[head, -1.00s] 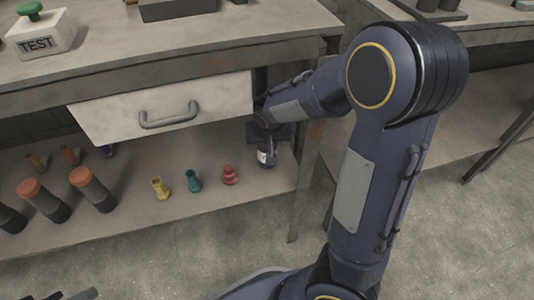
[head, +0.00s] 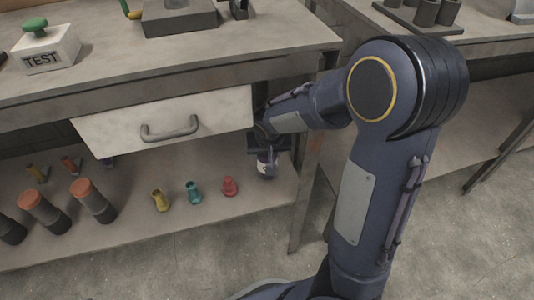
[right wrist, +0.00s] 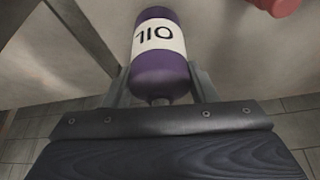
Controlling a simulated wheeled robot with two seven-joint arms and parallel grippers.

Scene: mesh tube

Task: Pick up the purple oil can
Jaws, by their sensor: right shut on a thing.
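The purple oil can (right wrist: 160,75) has a white band reading OIL, upside down in the right wrist view. It sits between both fingers of my right gripper (right wrist: 160,88), which is shut on it. In the head view the can (head: 265,167) shows small below the right gripper (head: 268,146), over the right end of the lower shelf, under the workbench. Its upper part is hidden by the gripper. I cannot tell whether its base touches the shelf. My left gripper is not in view.
Small yellow (head: 160,200), teal (head: 193,193) and red (head: 229,187) bottles stand on the shelf left of the can. Orange-topped dark cylinders (head: 93,201) stand further left. A closed-looking drawer (head: 165,122) hangs above; a table leg (head: 305,205) is close on the right.

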